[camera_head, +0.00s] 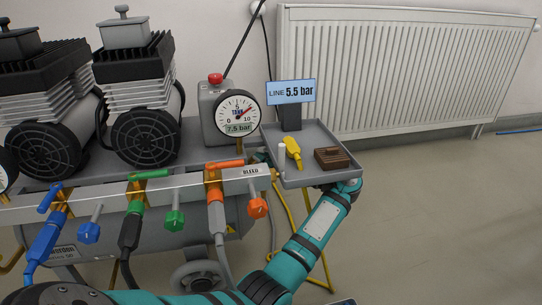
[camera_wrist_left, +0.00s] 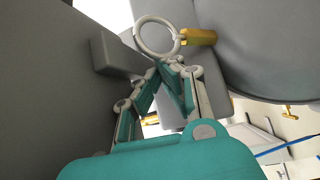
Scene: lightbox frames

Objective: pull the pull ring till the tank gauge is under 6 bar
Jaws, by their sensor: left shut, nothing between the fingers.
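The pull ring (camera_wrist_left: 137,37) is a pale metal ring on a brass stem (camera_wrist_left: 198,37) in the left wrist view. My left gripper (camera_wrist_left: 170,64) is shut and empty, its fingertips at the ring's lower edge. I cannot tell whether they touch it. In the head view my left arm reaches under the grey tray, which hides the fingers and ring. The tank gauge (camera_head: 237,108) is a round white dial with a red needle, and its readout shows 7.5 bar. My right gripper is not in view.
A blue sign (camera_head: 291,92) reads LINE 5.5 bar. The grey tray (camera_head: 318,177) holds a yellow tool (camera_head: 293,150) and a brown block (camera_head: 332,158). Blue, green and orange valve handles line the bar marked BLEED (camera_head: 250,172).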

